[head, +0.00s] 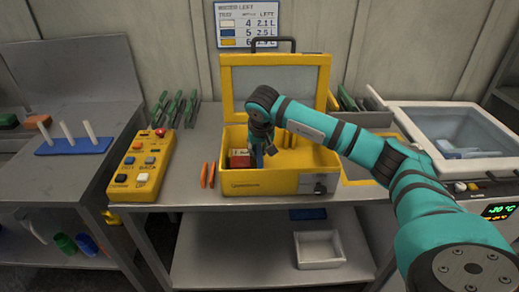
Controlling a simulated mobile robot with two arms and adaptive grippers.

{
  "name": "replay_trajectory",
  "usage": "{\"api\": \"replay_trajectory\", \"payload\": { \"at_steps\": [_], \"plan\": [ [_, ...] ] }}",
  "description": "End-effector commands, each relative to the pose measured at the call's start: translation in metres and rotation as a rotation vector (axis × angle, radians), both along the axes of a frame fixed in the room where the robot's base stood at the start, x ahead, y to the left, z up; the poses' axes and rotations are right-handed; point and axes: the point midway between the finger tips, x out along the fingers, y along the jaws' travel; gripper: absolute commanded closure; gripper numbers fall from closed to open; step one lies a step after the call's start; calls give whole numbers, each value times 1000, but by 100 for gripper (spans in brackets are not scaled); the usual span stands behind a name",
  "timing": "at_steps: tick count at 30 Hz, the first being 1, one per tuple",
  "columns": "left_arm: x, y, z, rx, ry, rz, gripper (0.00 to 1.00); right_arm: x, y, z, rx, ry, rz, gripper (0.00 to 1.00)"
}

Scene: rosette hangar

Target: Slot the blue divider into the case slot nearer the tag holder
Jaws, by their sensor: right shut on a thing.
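The yellow case (258,187) stands open on the grey bench, its lid raised at the back. My right gripper (262,143) reaches down into the left half of the case from above. It is shut on the blue divider (259,158), of which only a narrow strip shows below the fingers. I cannot tell whether the divider sits in a slot. A red box (240,159) lies in the case, just left of the divider. A grey fitting (314,184) is on the case front at right; I cannot tell if it is the tag holder. My left gripper is not in view.
A yellow control box (141,165) and two orange pieces (208,175) lie left of the case. Green racks (178,108) stand behind. A white glass-lidded cooler (455,130) is at right. A white bin (319,249) sits on the lower shelf.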

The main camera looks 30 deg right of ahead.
Motion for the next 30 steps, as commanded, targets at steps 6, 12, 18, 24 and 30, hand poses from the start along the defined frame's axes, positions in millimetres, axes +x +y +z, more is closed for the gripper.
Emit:
{"api": "replay_trajectory", "payload": {
  "at_steps": [6,12,18,24,30],
  "plan": [
    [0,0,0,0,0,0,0,0,0,1,0,-1,0,100],
    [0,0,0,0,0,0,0,0,0,1,0,-1,0,84],
    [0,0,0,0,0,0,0,0,0,0,0,-1,0,64],
    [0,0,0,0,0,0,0,0,0,0,0,0,0,64],
    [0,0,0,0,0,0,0,0,0,0,0,0,0,64]
  ]
}}
